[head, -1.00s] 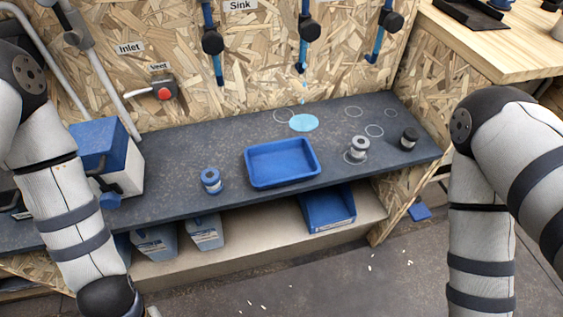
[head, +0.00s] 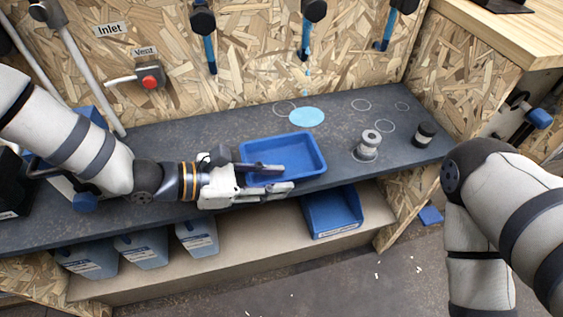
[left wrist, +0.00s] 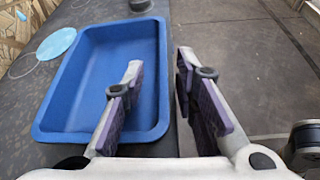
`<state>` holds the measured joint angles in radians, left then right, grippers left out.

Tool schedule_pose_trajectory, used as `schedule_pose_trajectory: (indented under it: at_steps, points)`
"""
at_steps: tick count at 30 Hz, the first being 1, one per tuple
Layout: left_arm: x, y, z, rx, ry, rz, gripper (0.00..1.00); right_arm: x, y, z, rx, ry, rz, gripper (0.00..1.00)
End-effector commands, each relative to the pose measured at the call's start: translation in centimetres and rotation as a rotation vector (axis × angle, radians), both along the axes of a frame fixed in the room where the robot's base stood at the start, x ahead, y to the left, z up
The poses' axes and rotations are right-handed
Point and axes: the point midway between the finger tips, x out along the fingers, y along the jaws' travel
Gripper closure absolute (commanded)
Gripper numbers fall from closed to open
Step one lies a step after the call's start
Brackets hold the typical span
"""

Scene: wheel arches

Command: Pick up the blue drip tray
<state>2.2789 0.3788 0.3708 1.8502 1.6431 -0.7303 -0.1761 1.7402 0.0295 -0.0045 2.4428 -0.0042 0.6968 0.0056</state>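The blue drip tray (head: 292,150) lies flat and empty on the dark bench, near its front edge. It also shows in the left wrist view (left wrist: 100,62). My left gripper (head: 286,178) is at the tray's near side with its fingers spread. In the left wrist view, one finger of the gripper (left wrist: 158,68) is over the inside of the tray and the other is outside its near wall. The wall runs between them, and nothing is gripped. Whether a finger touches the tray cannot be told. My right arm is at the right, with its gripper out of view.
A light-blue puddle (head: 306,117) lies behind the tray, under a dripping tap (head: 306,45). A metal spool (head: 368,146) and a dark jar (head: 424,134) stand to its right. A blue bin (head: 332,212) and several containers (head: 140,248) are below the bench (head: 165,136).

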Motion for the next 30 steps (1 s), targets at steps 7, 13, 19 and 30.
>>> schedule_pose_trajectory:
  at_steps: [7,13,19,30]
  points:
    - [0.0,0.0,0.0,0.0,-0.001,0.0,0.91,0.0,0.0,0.0,0.0,-0.001,0.0,1.0]
    - [0.0,0.0,0.0,0.001,-0.001,0.0,1.0,0.0,0.0,0.0,0.0,-0.001,0.0,1.0]
    - [0.0,0.0,0.1,0.0,-0.001,0.0,1.0,0.0,0.0,0.0,0.0,-0.001,0.0,1.0]
    - [-1.8,-0.1,6.2,-0.005,-0.005,-0.001,1.0,1.3,0.0,1.7,0.0,-0.041,-0.001,1.0]
